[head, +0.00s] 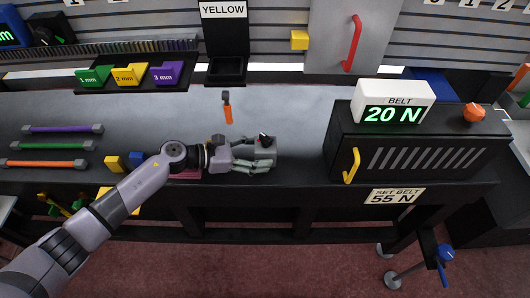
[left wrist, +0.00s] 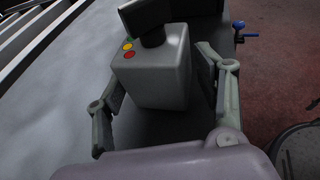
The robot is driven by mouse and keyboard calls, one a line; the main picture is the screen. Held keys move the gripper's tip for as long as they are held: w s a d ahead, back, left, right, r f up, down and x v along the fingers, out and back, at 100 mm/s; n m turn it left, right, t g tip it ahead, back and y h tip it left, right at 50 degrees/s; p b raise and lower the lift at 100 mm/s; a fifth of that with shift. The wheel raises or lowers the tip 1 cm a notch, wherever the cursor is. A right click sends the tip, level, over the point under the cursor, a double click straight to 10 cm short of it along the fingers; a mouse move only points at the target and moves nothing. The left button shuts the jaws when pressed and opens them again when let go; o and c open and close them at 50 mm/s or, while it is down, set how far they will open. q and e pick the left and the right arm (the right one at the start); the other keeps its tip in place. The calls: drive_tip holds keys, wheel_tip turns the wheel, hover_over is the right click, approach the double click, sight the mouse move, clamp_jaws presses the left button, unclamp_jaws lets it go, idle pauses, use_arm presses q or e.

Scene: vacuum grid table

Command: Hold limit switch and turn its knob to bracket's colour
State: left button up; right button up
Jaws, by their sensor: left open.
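The limit switch (head: 263,149) is a grey box with a dark knob on top, standing near the front edge of the bench. In the left wrist view the box (left wrist: 160,82) stands between the fingers, with the black knob (left wrist: 150,22) partly cut off by the frame. Red, yellow and green dots show beside the knob; I cannot tell its setting. My left gripper (head: 262,158) is open, its fingers (left wrist: 165,75) on either side of the box; contact is unclear. A yellow block (head: 299,40) is on the back panel; I cannot tell whether it is the bracket. My right gripper is not in view.
An orange-handled tool (head: 227,107) lies behind the switch. A black belt machine (head: 420,145) with a yellow handle stands to the right. Coloured rods (head: 55,146) lie at the left. The bench between is mostly clear.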

use_arm(q)
drive_tip(key=shift+w+d+f, duration=0.2)
drive_tip(key=shift+d+f, duration=0.05)
drive_tip(key=shift+d, duration=0.3)
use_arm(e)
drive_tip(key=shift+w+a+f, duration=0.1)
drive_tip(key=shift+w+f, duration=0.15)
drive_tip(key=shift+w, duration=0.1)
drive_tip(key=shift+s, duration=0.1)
